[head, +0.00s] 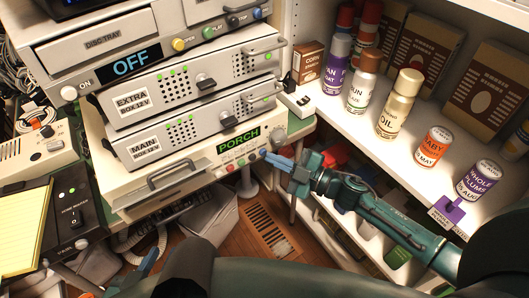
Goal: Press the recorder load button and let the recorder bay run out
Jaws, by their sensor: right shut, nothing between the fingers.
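The recorder (212,157) is the lowest unit of the stack, with a green PORCH display (238,141) and a row of small buttons (241,163) under it. Its bay front (168,196), with a handle above, is at its left and appears to stick out a little. My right gripper (265,153) is shut and empty, its blue tips at the right end of the button row. I cannot tell whether they touch a button; the tips hide that spot. My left gripper (105,270) is low at the left, its fingers apart, away from the recorder.
MAIN (148,148) and EXTRA (133,104) boxes sit above the recorder, under a disc tray unit (103,42) showing OFF. Cans and bottles (398,103) stand on the white shelf at right. A black box (72,210) and yellow pad (22,230) are at left.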

